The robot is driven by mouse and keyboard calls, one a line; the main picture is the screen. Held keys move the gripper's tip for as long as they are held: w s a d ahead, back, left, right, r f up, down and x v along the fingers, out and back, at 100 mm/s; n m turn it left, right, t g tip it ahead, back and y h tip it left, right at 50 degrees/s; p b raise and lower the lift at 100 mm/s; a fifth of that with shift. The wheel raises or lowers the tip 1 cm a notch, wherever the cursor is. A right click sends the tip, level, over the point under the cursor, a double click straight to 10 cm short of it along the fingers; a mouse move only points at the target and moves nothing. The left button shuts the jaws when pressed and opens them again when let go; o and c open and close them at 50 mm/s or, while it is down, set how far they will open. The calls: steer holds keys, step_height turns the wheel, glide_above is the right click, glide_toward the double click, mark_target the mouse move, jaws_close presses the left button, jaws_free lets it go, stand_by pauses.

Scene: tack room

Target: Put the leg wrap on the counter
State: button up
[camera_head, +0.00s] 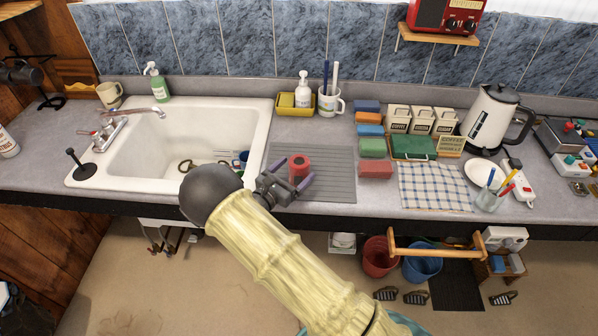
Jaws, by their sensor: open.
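A red roll (299,164), which looks like the leg wrap, is at the grey ribbed drain mat (335,165) on the counter (430,202), right of the sink. My gripper (293,176) is at the roll, with its purple-tipped fingers spread, one on the roll's left and one at its lower right. The jaws are open. Whether a finger touches the roll, and whether the roll rests on the mat, I cannot tell. Part of the roll's lower side is hidden by the gripper.
The white sink (252,120) lies left of the mat. Right of the mat are coloured blocks (375,169), a green box (412,147), a checked cloth (434,186), a glass with pens (488,201) and a kettle (488,120). Bare counter shows along the front edge.

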mark_target(303, 161)
steer(key=p+x, duration=0.2)
steer(key=x, duration=0.2)
steer(key=shift+w+a+r+p, duration=0.1)
steer(key=shift+w+r+p, duration=0.05)
steer(key=shift+w+p, duration=0.15)
steer(key=shift+w+d, duration=0.25)
steer(key=shift+w, duration=0.05)
steer(key=c, duration=1.2)
step_height(303, 161, up, 10)
steer(key=b, duration=0.3)
